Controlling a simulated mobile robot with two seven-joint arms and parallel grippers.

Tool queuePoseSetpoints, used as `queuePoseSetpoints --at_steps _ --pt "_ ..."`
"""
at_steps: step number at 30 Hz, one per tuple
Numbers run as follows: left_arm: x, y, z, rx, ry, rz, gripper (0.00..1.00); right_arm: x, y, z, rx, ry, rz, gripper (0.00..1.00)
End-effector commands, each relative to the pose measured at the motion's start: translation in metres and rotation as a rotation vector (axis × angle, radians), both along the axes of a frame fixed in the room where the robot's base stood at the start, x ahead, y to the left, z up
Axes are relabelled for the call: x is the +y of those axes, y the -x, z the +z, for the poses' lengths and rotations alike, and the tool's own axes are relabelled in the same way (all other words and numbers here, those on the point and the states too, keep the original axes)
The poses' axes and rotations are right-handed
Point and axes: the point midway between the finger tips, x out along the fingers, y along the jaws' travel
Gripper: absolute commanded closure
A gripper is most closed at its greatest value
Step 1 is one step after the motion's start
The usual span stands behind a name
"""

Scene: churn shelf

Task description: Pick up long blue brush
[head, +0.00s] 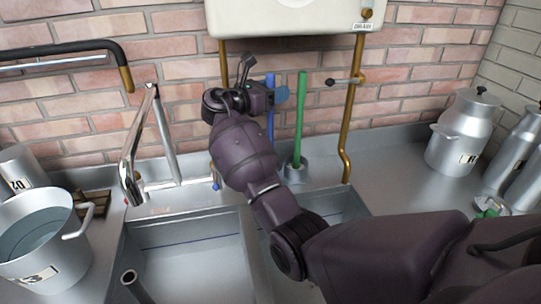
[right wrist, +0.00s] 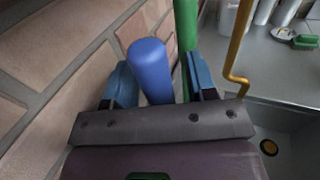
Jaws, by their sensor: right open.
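The long blue brush (head: 270,126) stands upright by the brick wall behind the sinks. Its handle shows above and below my right gripper in the head view; its lower end is hidden by my arm. My right gripper (head: 273,97) is open at the upper handle. In the right wrist view the rounded end of the blue brush (right wrist: 150,62) lies between the two blue fingers of the right gripper (right wrist: 158,86). A gap shows on the right; contact on the left is hard to tell. My left gripper is not in view.
A green-handled tool (head: 300,115) stands just right of the blue brush, close to my right finger. A brass pipe (head: 349,120) runs down the wall. The tap (head: 133,160) and bucket (head: 35,235) are left; metal churns (head: 462,135) stand right.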

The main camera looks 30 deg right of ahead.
Motion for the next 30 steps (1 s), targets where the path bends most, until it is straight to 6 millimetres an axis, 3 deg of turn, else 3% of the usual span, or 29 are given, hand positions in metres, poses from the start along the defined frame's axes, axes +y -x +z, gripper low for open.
queuePoseSetpoints --at_steps 8,18,30 --pt "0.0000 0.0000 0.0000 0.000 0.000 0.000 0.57 -0.0050 -0.0011 -0.0001 0.000 -0.001 0.002 0.48" --pt "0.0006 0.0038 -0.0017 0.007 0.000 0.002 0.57 -0.0047 -0.0012 0.0000 0.000 -0.001 0.002 1.00" --pt "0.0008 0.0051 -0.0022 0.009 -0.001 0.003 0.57 -0.0049 -0.0011 0.0009 -0.001 0.000 0.002 1.00"
